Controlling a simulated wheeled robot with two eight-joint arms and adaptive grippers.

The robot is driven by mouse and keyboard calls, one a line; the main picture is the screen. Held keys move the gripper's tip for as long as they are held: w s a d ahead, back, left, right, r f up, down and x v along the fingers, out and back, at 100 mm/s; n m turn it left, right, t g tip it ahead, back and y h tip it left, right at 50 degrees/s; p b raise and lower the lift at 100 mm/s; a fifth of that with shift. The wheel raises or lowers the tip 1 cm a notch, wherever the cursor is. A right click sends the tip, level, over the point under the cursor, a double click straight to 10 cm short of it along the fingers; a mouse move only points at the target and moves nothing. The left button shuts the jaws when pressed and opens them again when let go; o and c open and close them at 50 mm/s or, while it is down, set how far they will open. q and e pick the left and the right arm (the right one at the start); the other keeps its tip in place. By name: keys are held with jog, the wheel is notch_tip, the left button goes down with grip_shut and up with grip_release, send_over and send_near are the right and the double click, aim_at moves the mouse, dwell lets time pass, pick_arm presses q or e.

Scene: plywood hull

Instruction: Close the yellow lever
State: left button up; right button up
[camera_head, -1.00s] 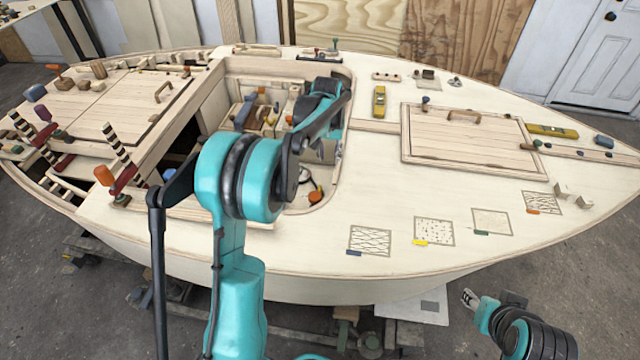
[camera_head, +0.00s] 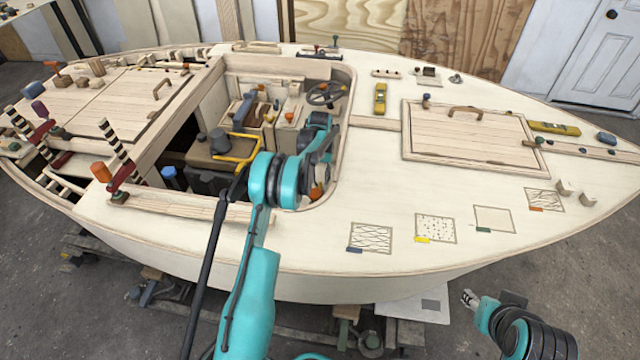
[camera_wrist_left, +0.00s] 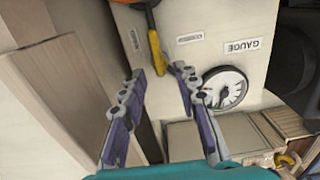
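My right gripper (camera_head: 469,298) hangs outside the hull at the lower right, too small to read.
The cockpit rim (camera_head: 345,110) surrounds my left arm. A steering wheel (camera_head: 325,94), a dark seat and a yellow tube frame (camera_head: 243,150) lie inside. A wooden hatch (camera_head: 470,135) is on the deck to the right.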

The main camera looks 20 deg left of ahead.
pick_arm(q)
notch_tip(320, 180, down, 2)
jog(key=shift+f, duration=0.2)
jog(key=shift+r, duration=0.1)
grip_shut()
